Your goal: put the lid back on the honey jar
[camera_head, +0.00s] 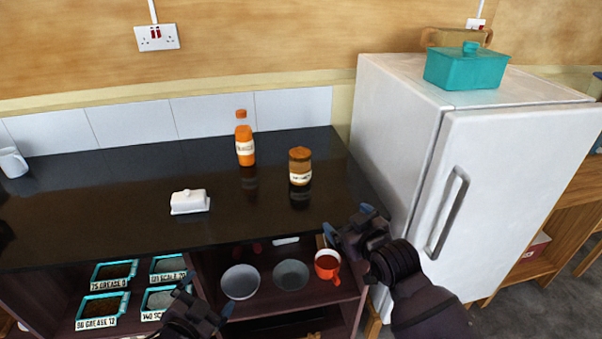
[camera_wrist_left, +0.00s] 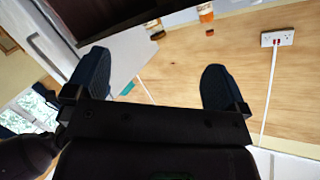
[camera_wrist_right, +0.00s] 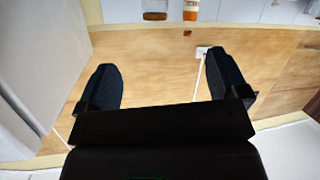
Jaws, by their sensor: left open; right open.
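The honey jar (camera_head: 300,166), amber-brown with a pale label, stands upright on the dark counter near its right end. Its top looks orange-brown; I cannot tell whether this is a lid or the open mouth. I cannot pick out a separate lid. My right gripper (camera_head: 350,222) is open and empty at the counter's front right corner, in front of the jar and apart from it. My left gripper (camera_head: 203,302) is open and empty, low in front of the shelves. Both wrist views show spread fingers with nothing between them.
An orange bottle (camera_head: 245,142) stands behind and left of the jar. A white butter dish (camera_head: 190,203) sits to the left, a white mug (camera_head: 12,163) at the far left. The white fridge (camera_head: 400,130) closes off the right. Bowls and an orange mug (camera_head: 327,264) stand below.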

